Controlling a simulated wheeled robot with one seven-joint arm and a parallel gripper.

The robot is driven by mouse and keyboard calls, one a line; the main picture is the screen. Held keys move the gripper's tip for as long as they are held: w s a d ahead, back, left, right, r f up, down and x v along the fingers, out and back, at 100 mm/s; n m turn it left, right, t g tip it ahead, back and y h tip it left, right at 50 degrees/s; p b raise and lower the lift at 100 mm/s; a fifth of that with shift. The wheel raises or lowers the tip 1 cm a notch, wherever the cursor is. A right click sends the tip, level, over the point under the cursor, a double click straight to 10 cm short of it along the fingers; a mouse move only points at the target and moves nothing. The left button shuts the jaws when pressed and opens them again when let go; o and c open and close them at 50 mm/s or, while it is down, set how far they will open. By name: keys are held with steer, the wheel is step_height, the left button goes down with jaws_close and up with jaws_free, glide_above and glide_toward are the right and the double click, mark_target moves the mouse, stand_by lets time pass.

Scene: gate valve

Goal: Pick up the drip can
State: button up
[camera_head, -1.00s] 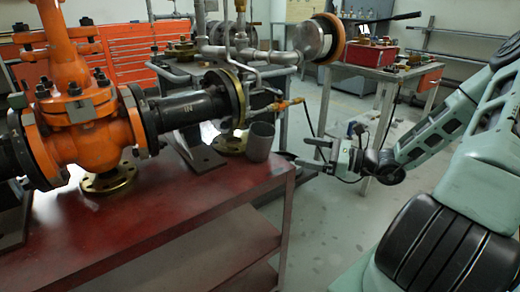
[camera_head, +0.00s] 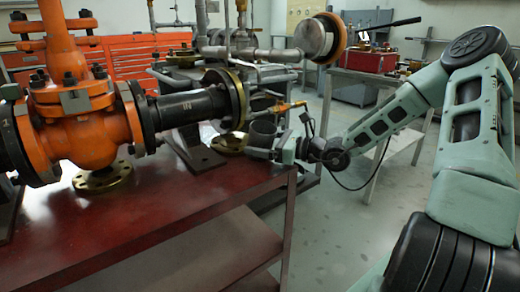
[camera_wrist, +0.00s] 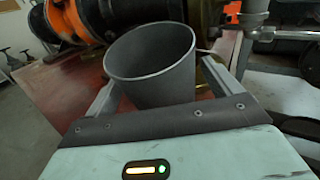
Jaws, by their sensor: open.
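The drip can (camera_head: 263,130) is a grey, open-topped metal can standing upright near the right end of the red bench (camera_head: 140,222). In the wrist view the can (camera_wrist: 152,68) fills the space between my two fingers, its open mouth tilted towards the camera. My gripper (camera_head: 268,151) is at the can from the right in the head view. In the wrist view my gripper (camera_wrist: 155,88) is open, one finger on each side of the can. I cannot tell whether either finger touches it. In the head view the can's lower part is hidden behind my gripper.
An orange gate valve (camera_head: 88,140) with a black flanged pipe (camera_head: 185,108) stands on the bench left of the can.

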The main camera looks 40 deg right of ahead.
steer(key=shift+w+a, duration=0.1)
steer(key=shift+w, duration=0.1)
steer(key=c, duration=1.2)
steer(key=shift+r, duration=0.1)
